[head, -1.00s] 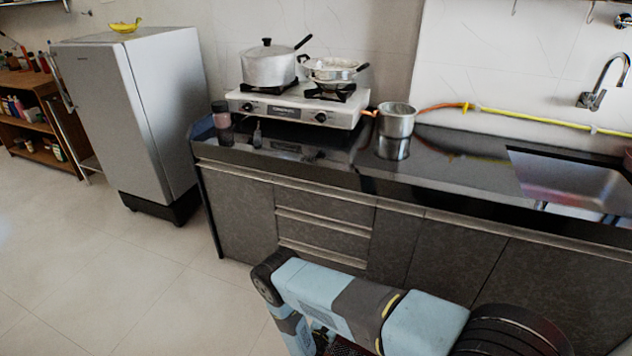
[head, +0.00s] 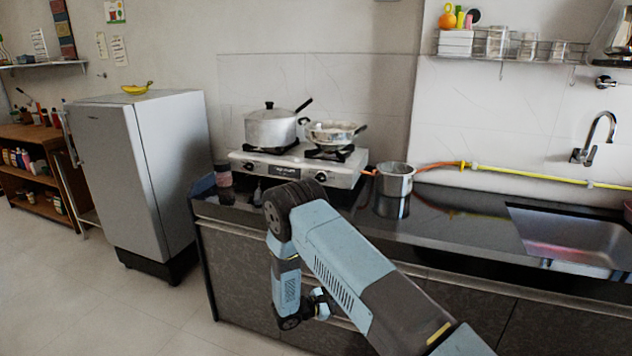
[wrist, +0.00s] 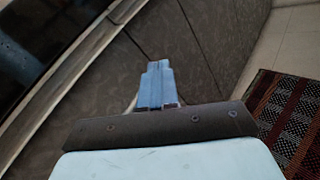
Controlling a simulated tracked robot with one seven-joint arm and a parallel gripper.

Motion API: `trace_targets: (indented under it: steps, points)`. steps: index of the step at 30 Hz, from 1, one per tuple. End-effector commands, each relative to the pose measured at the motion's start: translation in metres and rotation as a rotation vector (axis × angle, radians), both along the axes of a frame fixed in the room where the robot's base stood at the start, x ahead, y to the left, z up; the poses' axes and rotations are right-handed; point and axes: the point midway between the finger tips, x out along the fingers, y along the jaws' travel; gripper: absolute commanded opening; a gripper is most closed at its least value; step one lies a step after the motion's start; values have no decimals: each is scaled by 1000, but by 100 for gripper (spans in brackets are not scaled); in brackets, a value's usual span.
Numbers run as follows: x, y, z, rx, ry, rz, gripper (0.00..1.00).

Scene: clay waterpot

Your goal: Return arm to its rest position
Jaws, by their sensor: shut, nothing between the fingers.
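My arm, light blue and dark grey, shows in the head view in front of the counter, with its elbow raised and its forearm hanging down. My gripper (wrist: 158,80) shows in the wrist view as a narrow blue shape with its fingers together and nothing between them. It is in front of the dark cabinet doors (wrist: 185,45), apart from them. In the head view the fingers cannot be made out clearly at the lower end of the arm.
A grey fridge (head: 150,175) stands left. Floor (head: 70,285) at left is clear. A patterned rug (wrist: 285,120) lies right.

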Motion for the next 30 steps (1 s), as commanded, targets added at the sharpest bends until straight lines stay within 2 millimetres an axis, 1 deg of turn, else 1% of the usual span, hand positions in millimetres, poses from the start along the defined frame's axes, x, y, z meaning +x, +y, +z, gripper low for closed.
trace_targets:
  steps: [1,3,8,12,14,18,23,30]
  points:
    - [3,-4,19,26,-12,-31,0]
    - [5,-11,41,60,-24,-76,0]
    - [4,-26,91,141,-54,-176,0]
    - [0,-40,133,215,-81,-259,0]
    - [-2,-46,150,247,-93,-293,0]
    - [-11,-60,190,325,-122,-371,0]
    - [-25,-76,233,418,-159,-456,0]
    - [-52,-99,292,562,-217,-572,0]
